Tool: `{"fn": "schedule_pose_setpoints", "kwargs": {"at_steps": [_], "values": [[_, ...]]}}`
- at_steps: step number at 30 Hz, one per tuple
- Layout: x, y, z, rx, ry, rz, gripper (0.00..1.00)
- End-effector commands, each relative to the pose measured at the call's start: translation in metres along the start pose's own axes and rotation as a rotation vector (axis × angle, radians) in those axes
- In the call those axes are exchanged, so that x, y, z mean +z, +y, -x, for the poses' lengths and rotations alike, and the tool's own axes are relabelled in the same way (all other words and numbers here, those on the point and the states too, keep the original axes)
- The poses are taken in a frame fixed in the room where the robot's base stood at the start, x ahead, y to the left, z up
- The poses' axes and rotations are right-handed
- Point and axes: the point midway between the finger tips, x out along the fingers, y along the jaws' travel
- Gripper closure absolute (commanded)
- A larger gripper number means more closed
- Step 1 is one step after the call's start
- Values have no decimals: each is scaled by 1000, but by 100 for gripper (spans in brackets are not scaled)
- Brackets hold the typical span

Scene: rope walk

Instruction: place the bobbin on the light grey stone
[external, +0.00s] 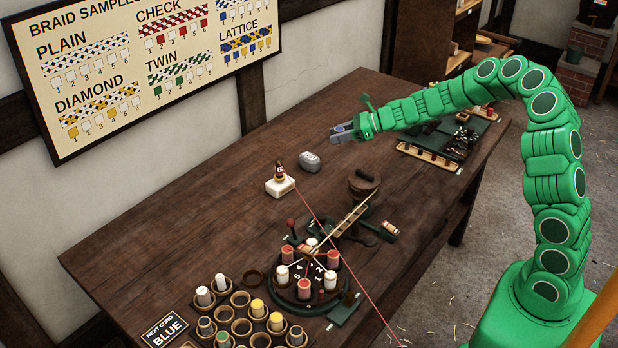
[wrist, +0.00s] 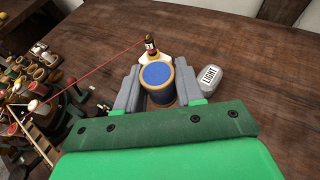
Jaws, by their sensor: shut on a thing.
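My gripper (external: 343,133) is shut on the bobbin (wrist: 157,78). The bobbin has a round blue top and a tan rim and sits between the two grey fingers, which also show in the wrist view (wrist: 157,88). In the external view only a bit of blue shows at the fingertips. The light grey stone (external: 310,161) lies on the table, below and left of my gripper there. In the wrist view the stone (wrist: 210,78) lies just right of the right finger and reads "LIGHT". Nothing rests on it.
A white block (external: 280,187) with a small dark-and-red piece on top stands near the stone. Several bobbin cups (external: 240,299) fill the front. Bare wooden table (external: 215,185) lies left of the stone.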

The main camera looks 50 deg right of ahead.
Motion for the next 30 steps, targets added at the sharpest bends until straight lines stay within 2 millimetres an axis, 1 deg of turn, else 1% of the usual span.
{"fn": "schedule_pose_setpoints", "kwargs": {"at_steps": [2,5,18,23,30], "values": [[-2,-5,3,-11,0,-6,92],[-3,-10,-1,-15,1,-8,92],[-10,-42,-40,-16,2,-7,92],[-12,-51,-55,-11,1,-6,92],[-16,-68,-74,-14,3,-7,92]]}}
